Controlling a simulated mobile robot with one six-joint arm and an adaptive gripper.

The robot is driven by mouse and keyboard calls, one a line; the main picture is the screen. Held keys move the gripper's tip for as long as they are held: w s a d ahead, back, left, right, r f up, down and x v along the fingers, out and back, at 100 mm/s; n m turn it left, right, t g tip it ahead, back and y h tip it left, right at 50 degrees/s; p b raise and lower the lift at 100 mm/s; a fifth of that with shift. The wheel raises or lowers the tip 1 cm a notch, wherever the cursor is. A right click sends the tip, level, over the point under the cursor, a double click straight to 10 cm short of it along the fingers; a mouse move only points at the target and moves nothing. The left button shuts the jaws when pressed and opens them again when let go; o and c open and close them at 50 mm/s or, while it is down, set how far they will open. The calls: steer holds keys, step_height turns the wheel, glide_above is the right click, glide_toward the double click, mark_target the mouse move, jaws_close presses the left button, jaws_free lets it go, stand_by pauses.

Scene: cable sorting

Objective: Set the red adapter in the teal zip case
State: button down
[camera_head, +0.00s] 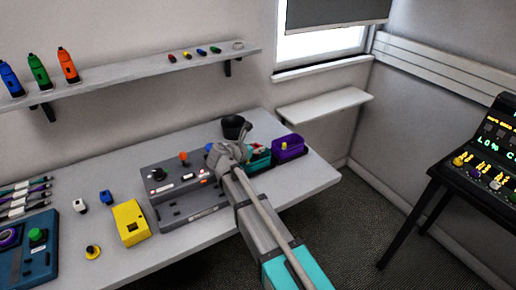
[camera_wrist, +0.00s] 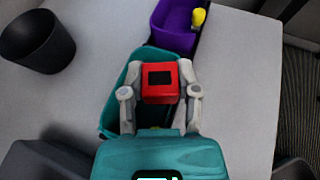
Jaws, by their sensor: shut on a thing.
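The red adapter (camera_wrist: 161,96) is a small red block with a dark square on its face. In the wrist view it sits between the two fingers of my gripper (camera_wrist: 160,88), which is shut on it. The teal zip case (camera_wrist: 112,116) is an open teal container under and just left of the adapter. The adapter appears above its opening; how far above I cannot tell. In the head view the teal case (camera_head: 260,163) is partly hidden by my gripper (camera_head: 250,150) and arm.
A purple case (camera_head: 290,147) with a yellow item stands beside the teal case. A black cup (camera_head: 234,127) stands behind. A grey panel with controls (camera_head: 180,218) and a yellow box (camera_head: 131,222) lie to the left. The table's right edge is close.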

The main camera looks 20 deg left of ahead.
steer(key=shift+f+b, duration=0.35)
steer(key=shift+f, duration=0.05)
steer(key=shift+c, duration=1.7)
jaws_free()
steer(key=shift+r, duration=0.25)
steer(key=shift+r+p, duration=0.4)
steer(key=shift+p, duration=0.25)
steer(key=p+v, duration=0.4)
steer(key=v, duration=0.8)
steer(key=shift+f, duration=0.1)
